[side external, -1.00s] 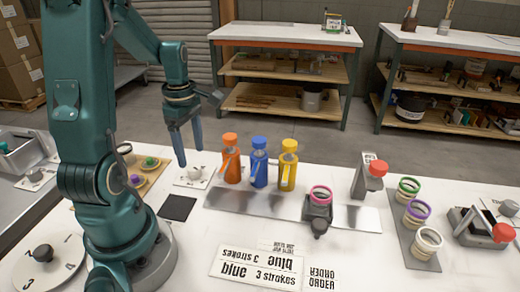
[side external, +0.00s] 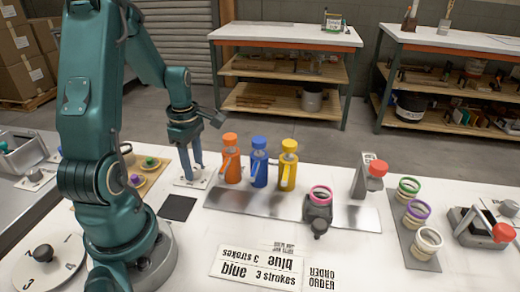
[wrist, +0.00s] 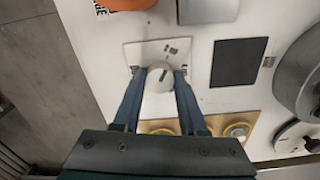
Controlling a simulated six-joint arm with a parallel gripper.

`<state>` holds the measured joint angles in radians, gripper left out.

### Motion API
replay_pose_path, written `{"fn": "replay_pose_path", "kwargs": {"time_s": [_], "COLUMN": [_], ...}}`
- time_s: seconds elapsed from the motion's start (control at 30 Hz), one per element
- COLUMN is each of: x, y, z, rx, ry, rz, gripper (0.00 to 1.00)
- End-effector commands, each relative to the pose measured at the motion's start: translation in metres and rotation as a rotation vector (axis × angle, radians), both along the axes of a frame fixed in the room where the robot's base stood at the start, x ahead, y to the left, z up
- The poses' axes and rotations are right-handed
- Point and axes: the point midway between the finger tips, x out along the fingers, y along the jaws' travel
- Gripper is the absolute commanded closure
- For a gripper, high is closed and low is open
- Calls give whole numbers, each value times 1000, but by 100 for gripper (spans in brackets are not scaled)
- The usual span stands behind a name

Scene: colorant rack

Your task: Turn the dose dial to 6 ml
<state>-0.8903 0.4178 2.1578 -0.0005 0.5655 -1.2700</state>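The dose dial (wrist: 159,80) is a round pale knob with a dark pointer mark, on a white square plate (wrist: 135,50) with small dark marks at its edges. I cannot read the numbers. In the wrist view, my gripper (wrist: 158,73) is open, with one blue finger on each side of the knob and small gaps apparent between. In the side external view, my gripper (side external: 192,174) points down at the dial plate (side external: 181,183), and its fingers mostly hide the knob.
Orange (side external: 231,160), blue (side external: 259,163) and yellow (side external: 288,166) bottles stand just right of the dial. A dark square pad (side external: 178,208) lies in front of it. A tan tray (side external: 153,182) with coloured rings is to its left. An order card (side external: 257,268) reads blue, 3 strokes.

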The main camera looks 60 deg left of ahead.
Motion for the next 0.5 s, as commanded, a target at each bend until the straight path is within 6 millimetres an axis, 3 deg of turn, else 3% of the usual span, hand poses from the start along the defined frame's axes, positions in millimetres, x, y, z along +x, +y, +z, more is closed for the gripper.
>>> {"fn": "replay_pose_path", "kwargs": {"time_s": [0.27,0.5], "x": [0,0], "y": [0,0], "z": [0,0], "rx": [0,0], "ry": [0,1], "rz": [-32,-161], "gripper": [100,100]}}
